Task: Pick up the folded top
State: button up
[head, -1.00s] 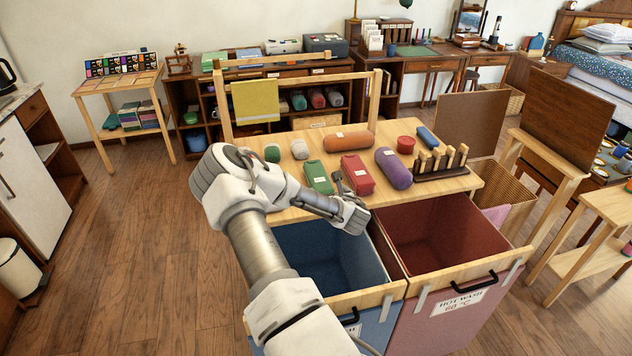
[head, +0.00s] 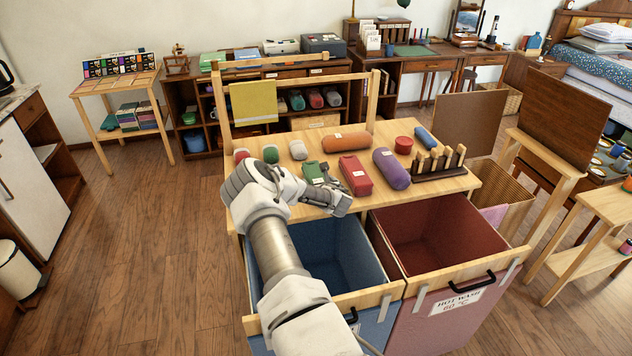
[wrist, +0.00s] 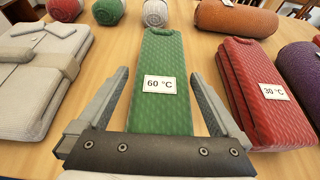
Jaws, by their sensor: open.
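A green folded cloth piece with a "60 °C" label (wrist: 162,115) lies on the wooden table, and it also shows in the head view (head: 312,173). My gripper (wrist: 158,75) is open and empty, with its fingers to the left and right of the green piece. I cannot tell whether they touch it. In the head view my gripper (head: 336,197) covers its near part. A red folded piece labelled "30 °C" (wrist: 262,95) lies to the right. A pale grey folded piece (wrist: 40,85) lies to the left; my arm appears to hide it in the head view. Which one is the top is not marked.
Rolled cloths lie behind and right: orange (head: 346,142), purple (head: 391,168), red (head: 404,145) and blue (head: 426,138). A pegged rack (head: 438,168) stands at the table's right end. A blue bin (head: 335,250) and a red bin (head: 430,235) stand open before the table.

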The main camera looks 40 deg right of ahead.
aim_at(317, 178)
jog(key=shift+x, duration=0.9)
jog(key=shift+c, duration=0.3)
jog(key=c, duration=1.1)
jog(key=shift+r, duration=0.15)
jog(key=shift+r, duration=0.4)
notch_tip(317, 178, up, 3)
jog(key=s+d+r, duration=0.2)
jog(key=s, duration=0.1)
jog(key=s+d+r, duration=0.2)
jog(key=s, duration=0.1)
jog(key=s+d+r+b, duration=0.1)
jog(key=s+d+r, duration=0.1)
jog(key=s+r, duration=0.1)
jog(key=shift+s+d, duration=0.15)
jog(key=shift+s, duration=0.35)
